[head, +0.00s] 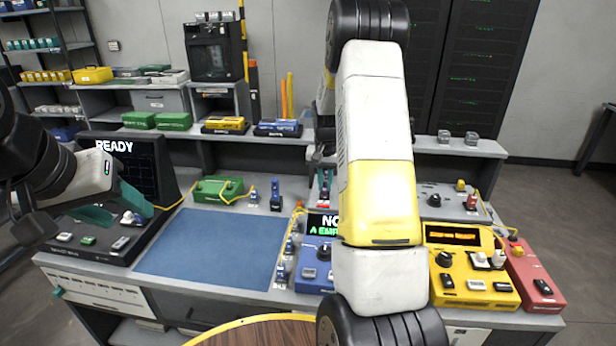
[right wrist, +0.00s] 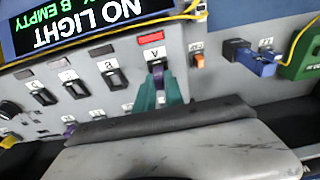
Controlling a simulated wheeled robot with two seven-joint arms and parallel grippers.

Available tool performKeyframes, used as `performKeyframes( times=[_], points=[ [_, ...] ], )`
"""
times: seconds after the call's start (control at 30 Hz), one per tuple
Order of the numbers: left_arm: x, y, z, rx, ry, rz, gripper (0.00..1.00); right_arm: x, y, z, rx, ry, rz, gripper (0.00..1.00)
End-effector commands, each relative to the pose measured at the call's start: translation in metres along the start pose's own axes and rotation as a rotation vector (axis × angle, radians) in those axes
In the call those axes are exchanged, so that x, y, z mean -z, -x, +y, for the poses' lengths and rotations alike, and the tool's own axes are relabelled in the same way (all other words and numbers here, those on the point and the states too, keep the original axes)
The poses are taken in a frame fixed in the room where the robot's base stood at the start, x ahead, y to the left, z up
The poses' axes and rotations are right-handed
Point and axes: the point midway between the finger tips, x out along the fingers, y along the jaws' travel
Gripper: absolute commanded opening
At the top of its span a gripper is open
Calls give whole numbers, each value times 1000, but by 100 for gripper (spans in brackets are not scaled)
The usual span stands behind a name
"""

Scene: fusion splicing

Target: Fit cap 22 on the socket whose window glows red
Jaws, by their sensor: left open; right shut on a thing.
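A red window (right wrist: 151,38) glows in the right wrist view, above the place marked A on a grey panel. My right gripper (right wrist: 160,98) has teal fingers shut on a dark cap (right wrist: 155,68) just under that window. The fingers hide much of it; I cannot read a number or tell whether it is seated. Other dark pieces (right wrist: 109,75) stand in the row beside it, under unlit windows. In the head view my right arm hides much of this area. My left gripper (head: 118,206) is open over the black READY unit (head: 122,165) at the left.
A display (right wrist: 95,22) reads NO LIGHT, upside down in the wrist view. Blue connectors (right wrist: 252,60) and a green box (right wrist: 302,55) are close by on the right. The blue mat (head: 208,246) is clear. A yellow unit (head: 470,265) stands at right.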

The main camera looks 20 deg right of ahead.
Motion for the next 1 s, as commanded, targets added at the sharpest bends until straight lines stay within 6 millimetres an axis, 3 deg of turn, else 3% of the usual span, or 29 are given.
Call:
performKeyframes(
  times=[1.0],
  points=[
    [0,0,0,0,0,0,50,-1,-9,0,0,0,0,0]
  ],
)
